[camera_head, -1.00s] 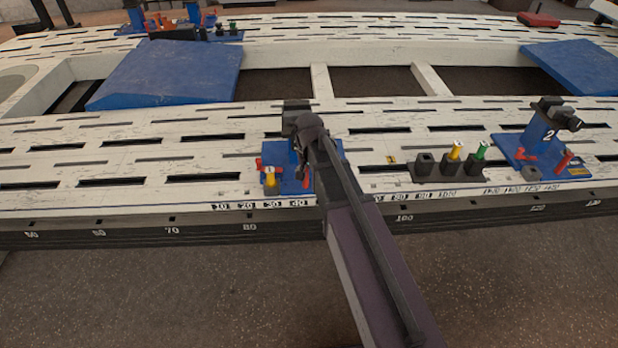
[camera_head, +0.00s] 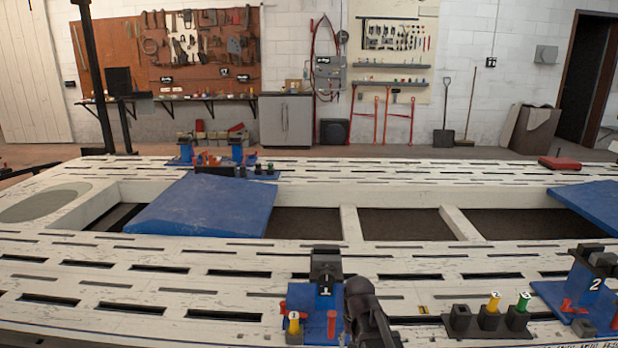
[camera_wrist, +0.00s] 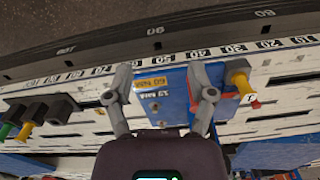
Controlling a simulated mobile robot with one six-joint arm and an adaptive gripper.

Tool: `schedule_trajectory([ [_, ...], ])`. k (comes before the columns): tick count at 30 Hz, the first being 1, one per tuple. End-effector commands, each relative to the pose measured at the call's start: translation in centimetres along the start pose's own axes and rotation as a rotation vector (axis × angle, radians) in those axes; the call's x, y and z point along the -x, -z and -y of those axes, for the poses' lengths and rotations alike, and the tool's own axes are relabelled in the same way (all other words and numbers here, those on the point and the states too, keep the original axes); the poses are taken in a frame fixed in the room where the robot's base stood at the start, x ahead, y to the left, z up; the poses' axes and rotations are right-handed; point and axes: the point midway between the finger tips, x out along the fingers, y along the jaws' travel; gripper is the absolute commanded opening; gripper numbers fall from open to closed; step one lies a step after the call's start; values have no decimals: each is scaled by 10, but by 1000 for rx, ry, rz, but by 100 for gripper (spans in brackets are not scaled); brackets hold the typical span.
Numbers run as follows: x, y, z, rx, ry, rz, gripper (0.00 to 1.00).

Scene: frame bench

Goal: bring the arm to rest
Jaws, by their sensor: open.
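My gripper shows in the wrist view (camera_wrist: 162,88) with its two grey fingers spread apart and nothing between them. Beyond the fingers is a blue stand (camera_wrist: 172,100) with yellow and white labels. In the head view the dark end of my arm (camera_head: 368,312) is at the bottom centre, just right of the same blue stand (camera_head: 327,300). It hides part of the bench there. The fingertips cannot be made out in the head view. I cannot tell how far the gripper is from the stand.
The slotted white bench (camera_head: 130,290) fills the foreground. A black holder (camera_head: 459,320) with yellow and green pegs and a second blue stand (camera_head: 585,280), marked 2, are to the right. Blue pads (camera_head: 205,210) lie farther back. The tool wall is well behind.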

Motion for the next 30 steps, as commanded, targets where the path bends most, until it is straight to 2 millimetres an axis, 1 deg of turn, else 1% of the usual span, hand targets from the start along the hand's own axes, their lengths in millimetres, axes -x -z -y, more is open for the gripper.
schedule_trajectory([
  [1,0,-16,-12,21,0,0,71],
  [6,0,-46,-39,101,0,0,71],
  [12,0,-76,-64,179,0,0,71],
  [15,14,-71,-62,184,0,0,71],
  [22,37,-71,-62,183,0,0,71],
  [26,57,-71,-62,182,0,0,71],
  [30,84,-71,-62,182,0,0,71],
])
